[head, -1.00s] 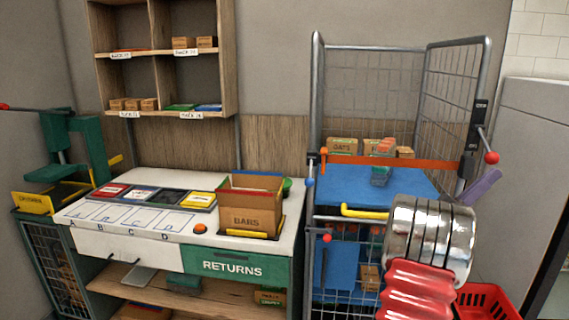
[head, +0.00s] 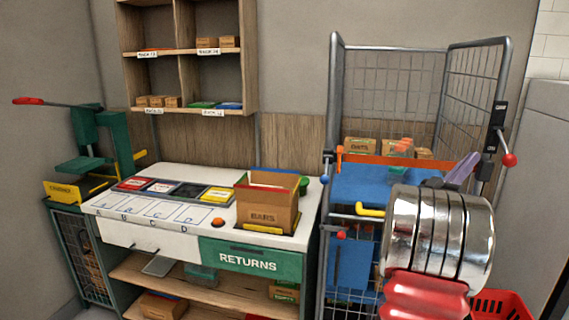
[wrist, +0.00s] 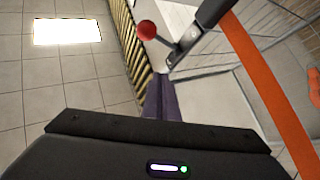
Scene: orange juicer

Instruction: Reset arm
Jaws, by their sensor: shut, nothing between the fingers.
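My gripper shows in the head view as a purple finger piece (head: 463,170) behind my chrome and red arm, at the front of the wire cage trolley (head: 482,100). In the wrist view the purple fingers of my gripper (wrist: 162,92) are together, with nothing between them. They point toward the trolley's black latch part with a red ball knob (wrist: 147,30). The knob also shows in the head view (head: 508,160), right of the gripper. I cannot tell whether the fingers touch anything.
A workbench (head: 120,232) with an open carton (head: 262,216) stands at centre. A green lever press (head: 95,145) stands left. A red basket (head: 492,303) sits low right.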

